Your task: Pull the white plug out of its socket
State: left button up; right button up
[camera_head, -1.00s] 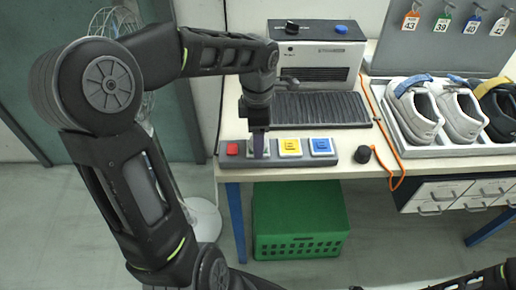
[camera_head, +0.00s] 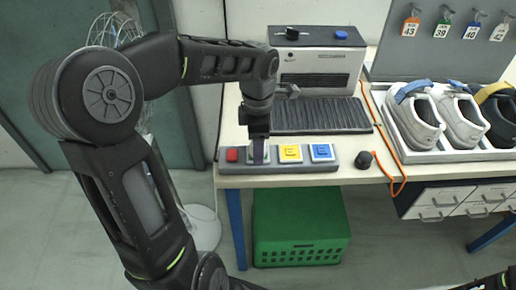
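A grey socket strip (camera_head: 332,164) lies along the table's front edge, with a red block (camera_head: 232,155), a yellow block (camera_head: 290,153) and a blue block (camera_head: 321,152) in a row. My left gripper (camera_head: 259,158) points straight down at the place between the red and yellow blocks. Its dark fingers cover most of what sits there. Only a pale edge shows beside them, so the white plug is nearly hidden. I cannot tell whether the fingers are shut on it. My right gripper is out of view; only a bit of that arm shows at the bottom right.
A grey machine (camera_head: 318,60) with a black ribbed mat stands behind the strip. A black knob (camera_head: 363,160) and an orange cord (camera_head: 391,165) lie to the right, before a shoe tray (camera_head: 440,153). A green crate (camera_head: 300,228) is under the table.

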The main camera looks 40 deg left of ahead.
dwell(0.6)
pick_arm(q)
jog(key=shift+c, duration=0.2)
grip_shut()
dwell(0.5)
jog(key=shift+r, duration=0.15)
jog(key=shift+r+p, duration=1.8)
jog(key=shift+r, duration=1.1)
